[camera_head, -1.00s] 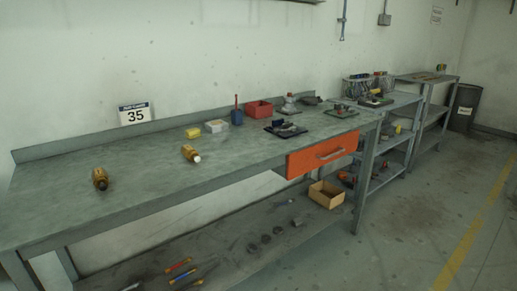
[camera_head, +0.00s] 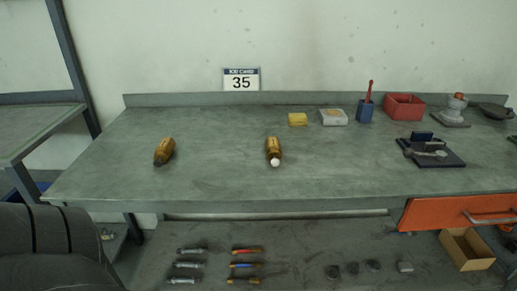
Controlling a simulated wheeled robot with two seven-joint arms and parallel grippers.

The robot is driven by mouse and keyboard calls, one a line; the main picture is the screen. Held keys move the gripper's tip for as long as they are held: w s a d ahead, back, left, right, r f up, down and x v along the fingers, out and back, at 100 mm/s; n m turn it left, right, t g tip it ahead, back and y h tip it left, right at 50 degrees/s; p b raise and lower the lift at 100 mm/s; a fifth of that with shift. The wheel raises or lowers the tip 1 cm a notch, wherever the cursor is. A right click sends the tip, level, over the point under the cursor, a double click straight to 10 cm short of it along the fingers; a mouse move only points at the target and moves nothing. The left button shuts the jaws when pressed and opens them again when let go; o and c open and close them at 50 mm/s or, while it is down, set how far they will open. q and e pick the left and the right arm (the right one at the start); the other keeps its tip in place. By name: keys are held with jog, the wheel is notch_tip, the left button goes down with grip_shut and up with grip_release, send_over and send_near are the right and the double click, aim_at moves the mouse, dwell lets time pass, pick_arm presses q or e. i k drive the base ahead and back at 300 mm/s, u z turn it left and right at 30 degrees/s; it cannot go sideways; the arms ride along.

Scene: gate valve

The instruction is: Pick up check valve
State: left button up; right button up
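Two brown-gold, bottle-shaped fittings lie on the green-grey workbench (camera_head: 215,185). The left fitting (camera_head: 164,151) lies tilted, with a dark end towards me. The right fitting (camera_head: 273,149) lies nearer the bench's middle, with a white end towards me. I cannot tell for sure whether either is the check valve. Neither of my grippers is in view, and nothing is touching the two fittings.
A yellow block (camera_head: 298,119), a white box (camera_head: 333,117), a blue holder (camera_head: 365,111) and a red bin (camera_head: 404,106) stand along the back. A dark mat (camera_head: 432,154) with parts lies right. An orange drawer (camera_head: 440,214) hangs below. The bench between the fittings is clear.

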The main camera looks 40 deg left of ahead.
aim_at(273, 146)
jog(key=u, duration=0.75)
jog(key=i, duration=0.75)
jog(key=u, duration=0.75)
